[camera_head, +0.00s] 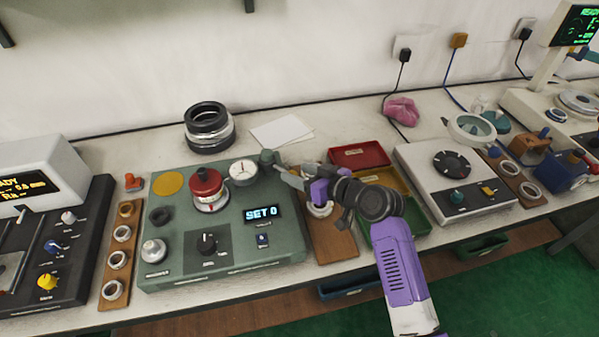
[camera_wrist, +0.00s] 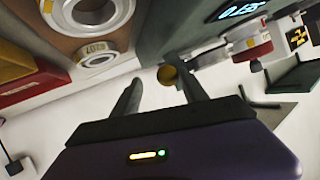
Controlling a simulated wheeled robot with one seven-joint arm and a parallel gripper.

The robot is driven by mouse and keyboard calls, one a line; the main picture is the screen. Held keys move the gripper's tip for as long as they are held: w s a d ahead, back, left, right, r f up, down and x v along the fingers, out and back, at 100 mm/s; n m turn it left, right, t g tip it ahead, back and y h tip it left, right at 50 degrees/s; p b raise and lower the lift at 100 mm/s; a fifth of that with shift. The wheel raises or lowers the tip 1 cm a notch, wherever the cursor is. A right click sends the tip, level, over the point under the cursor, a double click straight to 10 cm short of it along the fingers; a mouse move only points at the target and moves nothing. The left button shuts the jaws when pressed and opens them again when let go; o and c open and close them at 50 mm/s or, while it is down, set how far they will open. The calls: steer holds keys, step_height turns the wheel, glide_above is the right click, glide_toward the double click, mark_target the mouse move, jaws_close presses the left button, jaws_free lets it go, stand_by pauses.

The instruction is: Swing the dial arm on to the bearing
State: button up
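The dial gauge (camera_head: 243,172), with a white face, stands at the back right of the green instrument box (camera_head: 285,244), beside a dark post (camera_head: 267,158). The bearing station, with a red-topped stack (camera_head: 207,187) over a pale ring, is left of the dial; they look apart. It also shows at the right of the wrist view (camera_wrist: 248,45). My gripper (camera_head: 280,171) reaches in from the right, close to the post. In the wrist view its fingers (camera_wrist: 160,88) are apart, with a brass-coloured round piece (camera_wrist: 167,75) showing between them. Contact cannot be told.
A wooden board with bearing rings (camera_head: 333,240) lies under my gripper. Red (camera_head: 360,155) and yellow bins stand to the right. Black rings (camera_head: 208,127) are stacked behind the box. Paper (camera_head: 281,132) lies near the wall. A ring board (camera_head: 122,250) lies left.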

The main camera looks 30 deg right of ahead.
steer(key=v, duration=0.7)
steer(key=shift+s+b, duration=0.3)
steer(key=shift+b, duration=0.05)
steer(key=shift+d+r, duration=0.1)
stand_by(0.3)
steer(key=s+d+r+m+t+h, duration=0.3)
steer(key=s+d+r+h, duration=0.1)
steer(key=s+h, duration=0.1)
steer(key=s+a+n, duration=0.1)
steer(key=s+a, duration=0.3)
steer(key=s, duration=0.6)
steer(key=s+a+n+g+y, duration=0.1)
steer(key=s+a, duration=0.4)
steer(key=s, duration=0.5)
steer(key=s+a+f+y, duration=0.1)
steer(key=s+a, duration=0.4)
steer(key=s, duration=0.5)
steer(key=shift+s+a+n, duration=0.15)
steer(key=shift+s+n, duration=0.05)
steer(key=shift+n, duration=0.2)
